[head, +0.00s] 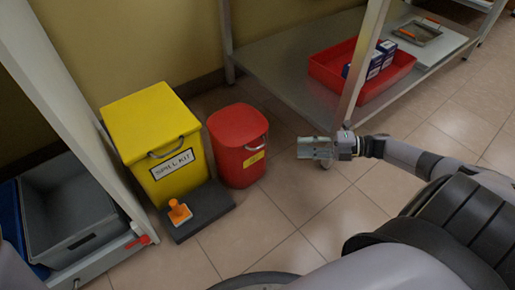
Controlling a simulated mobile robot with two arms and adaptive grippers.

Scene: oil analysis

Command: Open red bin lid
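The red bin (238,158) stands on the tiled floor, right of the yellow spill kit box. Its red lid (237,122) is down on the bin, with a metal handle at the lid's right front edge. A yellow label is on the bin's front. My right gripper (302,147) is to the right of the bin, pointing left toward it and apart from it. It looks empty, but its finger opening cannot be made out. My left gripper is not in view.
The yellow spill kit box (152,125) stands left of the bin. A dark platform (213,222) with an orange-handled item (179,211) lies in front. A shelf with a red tray (338,92) is at upper right. A grey tub (65,240) is at left.

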